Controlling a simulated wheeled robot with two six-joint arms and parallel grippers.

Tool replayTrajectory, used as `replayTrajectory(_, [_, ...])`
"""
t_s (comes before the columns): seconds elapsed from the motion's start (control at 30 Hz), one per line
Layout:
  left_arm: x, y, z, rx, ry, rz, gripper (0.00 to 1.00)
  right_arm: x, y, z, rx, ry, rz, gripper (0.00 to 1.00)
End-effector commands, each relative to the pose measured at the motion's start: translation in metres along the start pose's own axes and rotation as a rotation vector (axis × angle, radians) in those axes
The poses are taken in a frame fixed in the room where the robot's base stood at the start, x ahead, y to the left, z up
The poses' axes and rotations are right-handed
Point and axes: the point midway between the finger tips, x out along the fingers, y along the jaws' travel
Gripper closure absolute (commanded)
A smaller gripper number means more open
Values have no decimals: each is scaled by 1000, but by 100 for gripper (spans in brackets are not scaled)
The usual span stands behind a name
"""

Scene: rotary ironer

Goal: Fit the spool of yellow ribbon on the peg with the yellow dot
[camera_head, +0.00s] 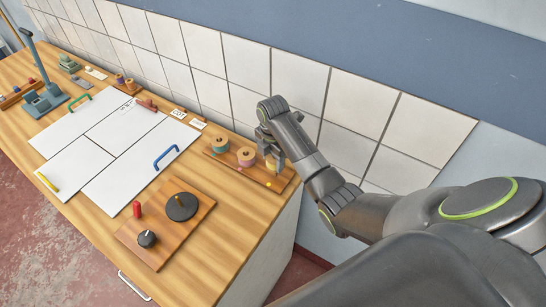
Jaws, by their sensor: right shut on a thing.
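A wooden peg board (230,165) stands at the right end of the worktop, by the tiled wall. It bears a spool of teal ribbon (220,144) and a spool of pink ribbon (246,156). A yellow dot (268,184) marks its right end. My right gripper (268,146) is over that end, shut on the spool of yellow ribbon (272,163), which is partly hidden by the fingers. The spool is at the yellow-dot place; I cannot tell whether it is around the peg or just above it. My left gripper is not in view.
A wooden board with a black disc (181,206), a black knob (147,239) and a red handle (137,209) lies in front. White panels (115,140) with coloured handles fill the middle. A grey-blue device (45,98) stands at the far left.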

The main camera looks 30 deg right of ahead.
Motion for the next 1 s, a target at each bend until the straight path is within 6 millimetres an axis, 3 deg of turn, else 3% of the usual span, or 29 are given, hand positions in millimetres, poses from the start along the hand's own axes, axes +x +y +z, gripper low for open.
replayTrajectory(1.0, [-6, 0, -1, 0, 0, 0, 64, 2, 0, 0, 0, 0, -1, 78])
